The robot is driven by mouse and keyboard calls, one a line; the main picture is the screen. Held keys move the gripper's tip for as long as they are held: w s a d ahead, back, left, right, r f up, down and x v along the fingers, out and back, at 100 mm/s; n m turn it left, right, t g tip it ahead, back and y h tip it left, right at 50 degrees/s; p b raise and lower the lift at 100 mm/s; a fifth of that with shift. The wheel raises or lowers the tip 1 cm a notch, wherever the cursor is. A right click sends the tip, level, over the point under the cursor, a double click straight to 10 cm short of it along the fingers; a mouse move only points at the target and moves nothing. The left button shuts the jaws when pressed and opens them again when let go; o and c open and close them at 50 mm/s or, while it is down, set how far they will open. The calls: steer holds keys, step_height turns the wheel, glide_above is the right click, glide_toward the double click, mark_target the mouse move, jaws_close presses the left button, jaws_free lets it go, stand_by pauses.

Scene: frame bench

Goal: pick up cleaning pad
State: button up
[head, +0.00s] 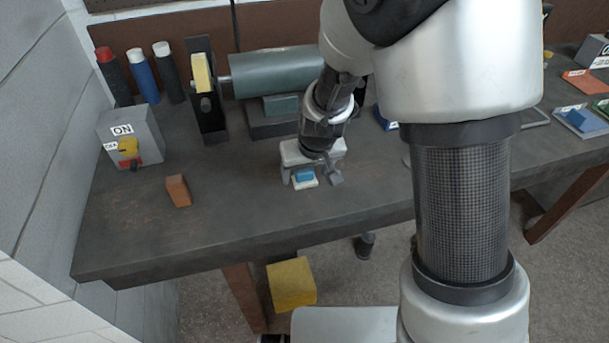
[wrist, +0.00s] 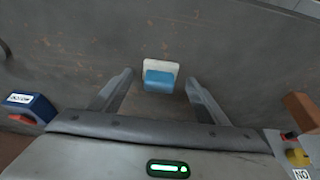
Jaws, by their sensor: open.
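The cleaning pad, a small block with a blue part and a white part, lies on the dark workbench. In the head view the pad (head: 304,176) is under my gripper (head: 312,180), which partly covers it from above. In the wrist view the pad (wrist: 159,76) lies just ahead of the two fingertips and roughly midway between them. My gripper (wrist: 161,83) is open and empty, its fingers apart on the left and right. I cannot tell how high the fingertips are above the bench.
A reddish-brown block (head: 178,191) and a grey switch box (head: 131,137) stand to the left. A bench grinder (head: 270,75) and several bottles stand behind. The bench top (head: 240,210) is clear around the pad. A yellow block (head: 291,284) is below the bench.

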mark_target(306, 173)
steer(key=shift+x, duration=0.85)
steer(key=c, duration=1.2)
step_height(306, 173, up, 10)
steer(key=shift+r+p, duration=0.1)
steer(key=shift+p, duration=0.85)
steer(key=s+d+m+p, duration=0.1)
steer(key=d, duration=0.3)
steer(key=s+d+f+m+p, duration=0.1)
steer(key=s+d+p, duration=0.1)
steer(key=d, duration=0.3)
steer(key=s+d+m+h+p, duration=0.1)
steer(key=s+d+p, duration=0.1)
steer(key=d, duration=0.3)
steer(key=shift+d+f, duration=0.1)
steer(key=shift+f, duration=0.1)
